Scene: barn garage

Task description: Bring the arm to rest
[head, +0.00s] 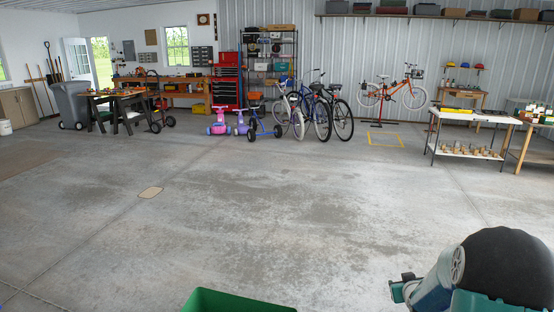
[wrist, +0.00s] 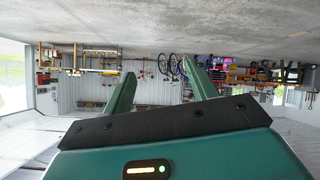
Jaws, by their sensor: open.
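My gripper (wrist: 159,70) shows in the wrist view with its two green fingers wide apart and nothing between them. The wrist picture is upside down, with the concrete floor at the top and the ceiling at the bottom. In the head view, part of my arm (head: 480,275) is at the lower right, dark and teal, folded close to my body. The gripper's fingers cannot be made out in the head view. Nothing touches the gripper.
Wide bare concrete lies ahead. A white table (head: 470,149) stands at the right, bikes (head: 320,115) and a red tool chest (head: 226,82) at the back, and a grey bin (head: 70,101) at the left. A green edge (head: 235,302) shows at the bottom.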

